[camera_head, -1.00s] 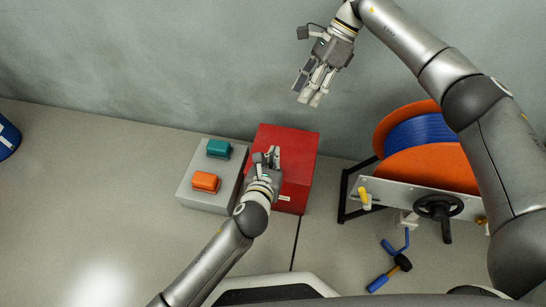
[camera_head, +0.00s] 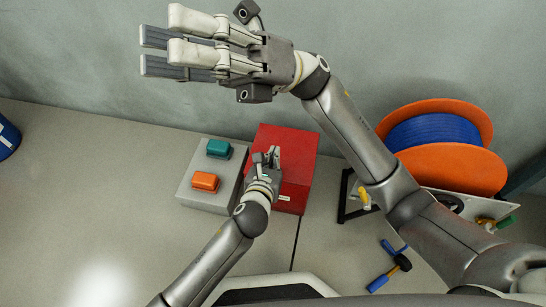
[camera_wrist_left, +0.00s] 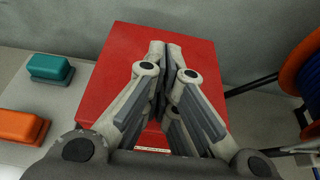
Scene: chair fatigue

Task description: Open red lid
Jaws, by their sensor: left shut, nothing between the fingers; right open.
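The red box with its red lid (camera_head: 296,142) stands on the floor against the wall, and its top looks closed. My left gripper (camera_head: 267,157) comes in from the lower left and lies over the box's left part. In the left wrist view, the red lid (camera_wrist_left: 120,55) spreads beneath and around my left gripper (camera_wrist_left: 165,55), whose fingertips are together with nothing between them. Whether they touch the lid I cannot tell. My right gripper (camera_head: 160,43) is open and empty, high at the upper left, close to the head camera, pointing left.
A grey box with a teal button (camera_head: 219,148) and an orange button (camera_head: 205,181) stands left of the red box. An orange reel with blue cable (camera_head: 435,132) stands at right, partly behind my right arm.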

